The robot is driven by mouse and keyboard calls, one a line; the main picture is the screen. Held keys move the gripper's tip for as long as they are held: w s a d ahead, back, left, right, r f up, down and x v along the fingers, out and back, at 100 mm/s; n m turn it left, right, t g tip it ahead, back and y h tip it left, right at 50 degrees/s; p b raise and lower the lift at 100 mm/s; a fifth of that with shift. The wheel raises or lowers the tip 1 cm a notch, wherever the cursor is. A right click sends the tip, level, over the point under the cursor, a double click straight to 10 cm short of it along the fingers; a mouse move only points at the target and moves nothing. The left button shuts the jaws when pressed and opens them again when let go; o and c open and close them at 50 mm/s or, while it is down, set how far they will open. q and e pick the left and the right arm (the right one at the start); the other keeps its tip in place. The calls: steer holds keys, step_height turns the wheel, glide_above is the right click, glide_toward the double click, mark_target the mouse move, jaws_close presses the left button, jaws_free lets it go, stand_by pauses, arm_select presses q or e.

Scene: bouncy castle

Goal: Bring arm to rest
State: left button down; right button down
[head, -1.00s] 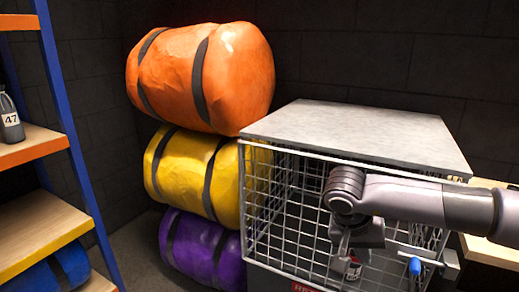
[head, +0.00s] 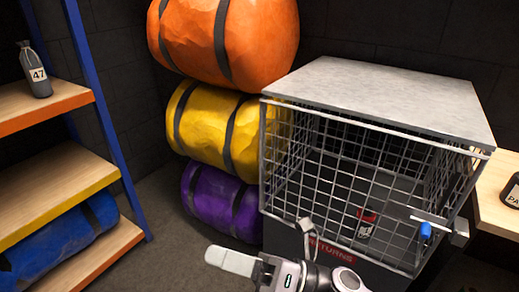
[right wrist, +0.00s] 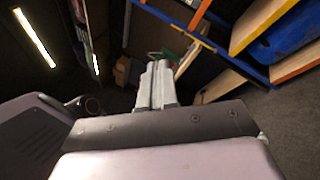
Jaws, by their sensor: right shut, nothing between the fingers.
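My right gripper (head: 232,261) is low in the middle of the head view, in front of the wire cage (head: 340,185), pointing left. It is shut and empty, with its pale fingers together. In the right wrist view its fingers (right wrist: 156,84) also lie side by side with nothing between them. Part of my right arm runs off the bottom edge of the head view. My left gripper is in neither view.
The cage has a grey top (head: 385,95), a blue handle (head: 425,231) and a small dark canister (head: 366,222) inside. Orange (head: 255,40), yellow (head: 205,122) and purple (head: 215,200) rolls are stacked beside it. A shelf (head: 55,185) stands left; floor shows between.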

steer(key=w+d+f+m+t+h, duration=0.2)
steer(key=d+f+m+t+h, duration=0.25)
steer(key=m, duration=0.45)
steer(key=w+d+f+m+t+h+p, duration=0.1)
steer(key=d+f+m+t+h, duration=0.3)
steer(key=m, duration=0.5)
steer(key=w+d+f+m+t+h, duration=0.2)
steer(key=d+m+t+h, duration=0.25)
steer(key=m, duration=0.45)
steer(key=s+d+f+m+g+h+p, duration=0.1)
steer(key=s+d+f+m+g+h, duration=0.4)
steer(key=s+d+f+m, duration=0.7)
step_height(320, 180, down, 3)
steer(key=shift+d+r+g+h, duration=0.1)
steer(key=shift+d+g+h, duration=0.2)
steer(key=shift+g+h, duration=0.15)
steer(key=shift+s, duration=0.1)
